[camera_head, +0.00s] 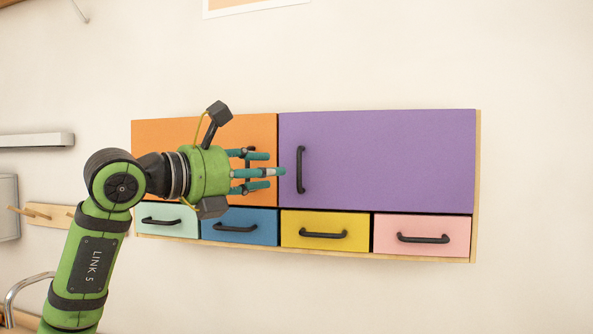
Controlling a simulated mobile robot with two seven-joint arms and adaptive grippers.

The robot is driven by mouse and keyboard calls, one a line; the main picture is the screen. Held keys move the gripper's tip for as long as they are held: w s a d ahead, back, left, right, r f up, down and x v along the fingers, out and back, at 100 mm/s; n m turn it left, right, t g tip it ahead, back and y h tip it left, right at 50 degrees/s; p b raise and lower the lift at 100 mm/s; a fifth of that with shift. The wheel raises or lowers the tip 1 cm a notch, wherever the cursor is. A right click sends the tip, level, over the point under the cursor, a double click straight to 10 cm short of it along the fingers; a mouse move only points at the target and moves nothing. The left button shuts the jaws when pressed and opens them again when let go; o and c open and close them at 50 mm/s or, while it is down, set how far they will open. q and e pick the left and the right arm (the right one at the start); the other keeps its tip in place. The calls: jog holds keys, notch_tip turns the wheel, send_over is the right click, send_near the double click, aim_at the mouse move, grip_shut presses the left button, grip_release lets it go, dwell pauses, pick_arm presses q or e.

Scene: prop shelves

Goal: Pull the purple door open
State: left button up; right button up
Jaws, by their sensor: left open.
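The purple door (390,158) is the large right-hand panel of a wall cabinet, and it looks shut. Its black upright handle (300,170) is near the door's left edge. My left gripper (272,165) comes in from the left, green with teal fingers that are open and empty. Its fingertips point right, just left of the purple door's handle in the picture and apart from it. The gripper covers part of the orange door and most of that door's handle. My right gripper is not in view.
The orange door (170,130) is to the left. Below the doors is a row of drawers with black handles: mint (183,228), blue (225,237), yellow (355,221) and pink (458,235). A peg rack (60,224) is at lower left. The right side is clear.

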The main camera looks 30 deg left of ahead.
aim_at(292, 170)
pick_arm(q)
jog(key=p+x, duration=0.3)
jog(key=x, duration=0.3)
jog(key=shift+s+d+r, duration=0.1)
jog(key=shift+d, duration=0.05)
jog(key=shift+w+d, duration=0.1)
jog(key=shift+w, duration=0.3)
jog(key=shift+c, duration=0.4)
grip_shut()
